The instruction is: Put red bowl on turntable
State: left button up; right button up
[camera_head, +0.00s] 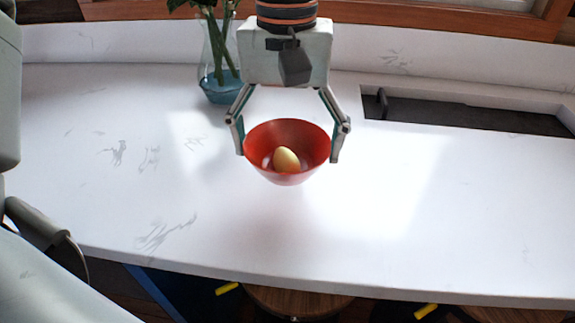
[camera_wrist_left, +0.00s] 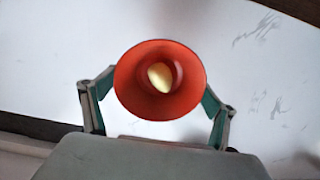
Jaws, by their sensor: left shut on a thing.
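The red bowl (camera_head: 312,140) is in the middle of the head view, upright, with a pale yellow egg-like thing (camera_head: 286,160) inside. My left gripper (camera_head: 288,157) comes from the top of the picture and is shut on the bowl, one finger on each side. The bowl seems held above the white counter, with a soft shadow below it. In the left wrist view the bowl (camera_wrist_left: 132,82) sits between the two fingers, with the egg-like thing (camera_wrist_left: 160,76) inside. No turntable shows in either view. My right gripper is not in view.
A glass vase (camera_head: 220,88) with green stems stands behind the bowl to the left. A dark sink (camera_head: 470,114) is sunk into the counter (camera_head: 400,220) at the back right. The counter left and right of the bowl is clear. Wooden stool seats (camera_head: 295,302) show below the front edge.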

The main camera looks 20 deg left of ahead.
pick_arm(q)
jog(key=shift+f+b, duration=0.3)
jog(key=shift+f, duration=1.75)
jog(key=o, duration=1.2)
jog(key=shift+f, duration=0.15)
